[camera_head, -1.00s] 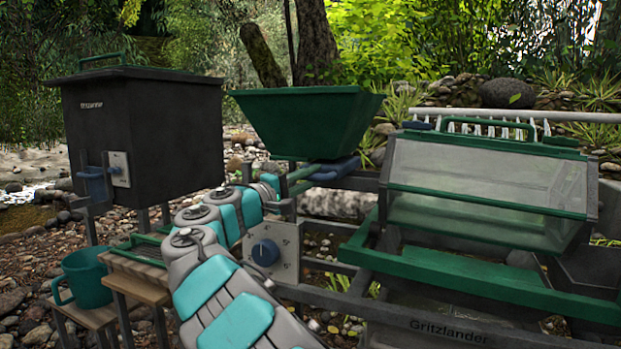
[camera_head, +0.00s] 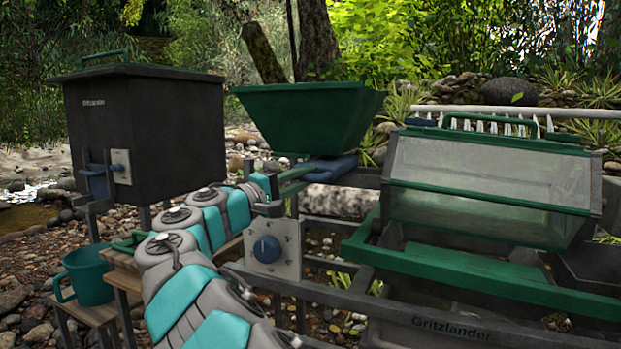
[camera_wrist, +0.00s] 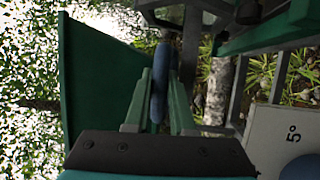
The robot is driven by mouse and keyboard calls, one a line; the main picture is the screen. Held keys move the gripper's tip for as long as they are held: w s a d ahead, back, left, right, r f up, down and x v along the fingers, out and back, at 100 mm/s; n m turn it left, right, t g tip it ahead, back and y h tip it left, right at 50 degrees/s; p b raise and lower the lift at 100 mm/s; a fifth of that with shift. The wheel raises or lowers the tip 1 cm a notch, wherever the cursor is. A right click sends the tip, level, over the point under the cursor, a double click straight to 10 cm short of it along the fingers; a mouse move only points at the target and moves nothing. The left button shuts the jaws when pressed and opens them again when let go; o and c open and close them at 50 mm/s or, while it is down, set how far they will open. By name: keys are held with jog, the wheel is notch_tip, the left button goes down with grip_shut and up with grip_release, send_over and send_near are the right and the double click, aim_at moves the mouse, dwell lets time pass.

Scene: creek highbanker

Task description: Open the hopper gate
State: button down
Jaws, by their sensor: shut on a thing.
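The green hopper (camera_head: 308,118) stands above the frame in the head view; its green wall (camera_wrist: 95,85) is on the left in the wrist view. A blue gate handle (camera_head: 334,166) sticks out under the hopper. My gripper (camera_head: 298,178) reaches it from the left, just below the hopper. In the wrist view, the two green fingers of my gripper (camera_wrist: 160,98) lie on both sides of the blue bar and are shut on it. The gate plate itself is not clearly visible, so I cannot tell how far it is open.
A dial plate (camera_head: 273,249) with a blue knob sits just below my wrist. A clear-sided box (camera_head: 485,180) with green trim stands right. A black bin (camera_head: 145,140) and a green mug (camera_head: 86,275) are left.

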jog(key=shift+s+a+f, duration=0.1)
jog(key=shift+s+a, duration=0.1)
jog(key=shift+s, duration=0.35)
jog(key=shift+s+a, duration=0.2)
jog(key=shift+s, duration=0.35)
jog(key=c, duration=0.8)
grip_release()
jog(key=shift+o, duration=0.2)
jog(key=v, duration=0.7)
jog(key=shift+s+a, duration=0.3)
